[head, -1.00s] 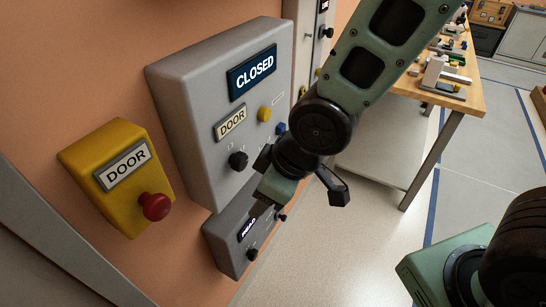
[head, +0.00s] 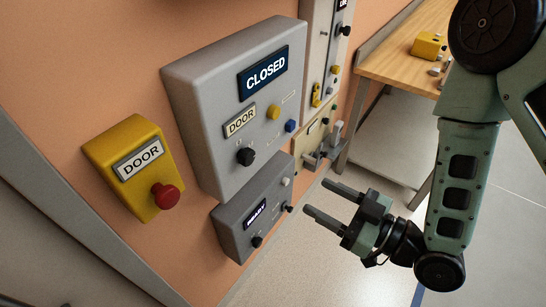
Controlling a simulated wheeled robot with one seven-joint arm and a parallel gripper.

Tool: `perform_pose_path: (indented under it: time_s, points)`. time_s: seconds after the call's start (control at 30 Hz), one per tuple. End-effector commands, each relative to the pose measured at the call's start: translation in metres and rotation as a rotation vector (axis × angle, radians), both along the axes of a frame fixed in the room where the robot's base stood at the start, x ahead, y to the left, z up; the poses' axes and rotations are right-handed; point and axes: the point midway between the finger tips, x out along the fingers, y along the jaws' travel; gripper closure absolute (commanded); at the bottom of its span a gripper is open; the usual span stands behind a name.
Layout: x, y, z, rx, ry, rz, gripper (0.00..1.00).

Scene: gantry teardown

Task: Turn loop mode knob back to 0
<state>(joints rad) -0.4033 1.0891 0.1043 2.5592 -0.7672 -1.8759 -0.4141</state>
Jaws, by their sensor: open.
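No knob in the head view carries a readable "loop mode" label. A grey box with a "CLOSED" display (head: 263,73) and a "DOOR" label has a black knob (head: 245,156), a yellow button (head: 273,112) and a blue button (head: 291,126). Below it, a smaller dark grey box (head: 232,222) with a small, hard-to-read display has black knobs (head: 257,242) near its lower edge. My gripper (head: 324,202) is open and empty, its two fingers pointing left toward the smaller box, apart from it. Which knob is the loop mode one, and its setting, I cannot tell.
A yellow "DOOR" box (head: 120,190) with a red button (head: 167,196) is on the wall at left. Further panels (head: 317,60) with knobs and levers continue along the wall. A wooden bench (head: 390,68) stands behind my arm. Pale floor is open below.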

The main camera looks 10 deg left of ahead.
Motion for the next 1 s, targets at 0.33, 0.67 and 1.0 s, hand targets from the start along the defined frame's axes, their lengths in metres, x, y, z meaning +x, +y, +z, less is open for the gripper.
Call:
perform_pose_path:
  time_s: [0.33,0.67,1.0]
  points:
    - [0.01,0.025,-0.004,0.013,-0.008,0.001,0.44]
    - [0.021,0.051,-0.005,0.01,-0.007,0.0,0.44]
    - [0.029,0.068,-0.006,0.009,-0.008,0.003,0.44]
